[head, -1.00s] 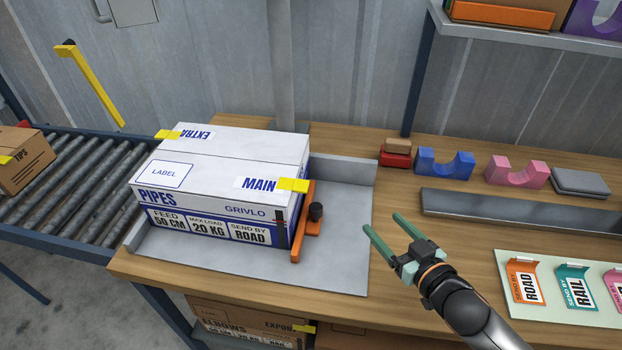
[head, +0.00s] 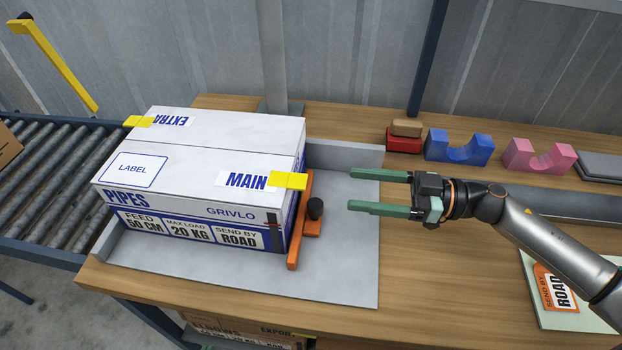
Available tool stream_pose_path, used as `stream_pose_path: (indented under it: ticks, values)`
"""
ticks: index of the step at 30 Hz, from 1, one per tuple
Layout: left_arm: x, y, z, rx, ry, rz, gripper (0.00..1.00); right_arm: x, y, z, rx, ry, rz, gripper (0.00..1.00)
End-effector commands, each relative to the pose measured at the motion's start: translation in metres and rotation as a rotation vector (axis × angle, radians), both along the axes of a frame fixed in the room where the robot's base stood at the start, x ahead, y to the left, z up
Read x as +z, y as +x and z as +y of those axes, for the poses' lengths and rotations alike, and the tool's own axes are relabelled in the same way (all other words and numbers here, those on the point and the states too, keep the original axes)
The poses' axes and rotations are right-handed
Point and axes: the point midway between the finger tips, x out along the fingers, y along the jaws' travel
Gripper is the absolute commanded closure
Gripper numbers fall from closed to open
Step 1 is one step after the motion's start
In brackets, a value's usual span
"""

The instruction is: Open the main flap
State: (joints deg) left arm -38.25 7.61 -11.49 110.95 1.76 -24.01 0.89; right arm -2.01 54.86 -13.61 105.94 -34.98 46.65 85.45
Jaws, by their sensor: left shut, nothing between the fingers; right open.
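The white PIPES box (head: 185,205) sits on a grey metal tray (head: 345,265) on the bench, with its top closed. The main flap (head: 200,172) is the front half of the top, lying flat, with a yellow tab (head: 289,181) sticking out past its right edge. The extra flap (head: 220,128) lies flat behind it, with its own yellow tab. My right gripper (head: 350,190) is open and empty, right of the main tab and apart from it, fingers pointing left. Only a tip of my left gripper (head: 207,347) shows at the bottom edge; it is shut and empty.
An orange clamp (head: 303,225) with a black knob stands against the box's right side, below the main tab. Blue (head: 458,147) and pink (head: 540,156) cradles and a red block (head: 404,140) stand at the back right. A roller conveyor (head: 60,180) is at left.

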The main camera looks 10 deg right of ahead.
Motion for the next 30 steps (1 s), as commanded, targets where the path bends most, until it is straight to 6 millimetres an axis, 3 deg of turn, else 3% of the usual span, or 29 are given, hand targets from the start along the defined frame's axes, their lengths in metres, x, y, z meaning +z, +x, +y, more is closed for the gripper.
stream_pose_path:
  ticks: [6, 13, 26, 30]
  values:
    - [0.001, -0.004, 0.005, 0.007, 0.007, 0.008, 1.00, 0.004, 0.019, 0.045, 0.001, 0.007, -0.005, 0.25]
    - [0.002, -0.005, 0.009, 0.014, 0.011, 0.006, 1.00, 0.002, 0.032, 0.077, -0.001, 0.005, -0.002, 0.25]
    - [0.002, -0.005, 0.009, 0.014, 0.012, 0.003, 1.00, 0.000, 0.036, 0.087, -0.002, 0.002, -0.001, 0.25]
    - [0.002, -0.005, 0.009, 0.014, 0.012, 0.005, 1.00, 0.000, 0.036, 0.087, -0.002, 0.002, -0.001, 0.39]
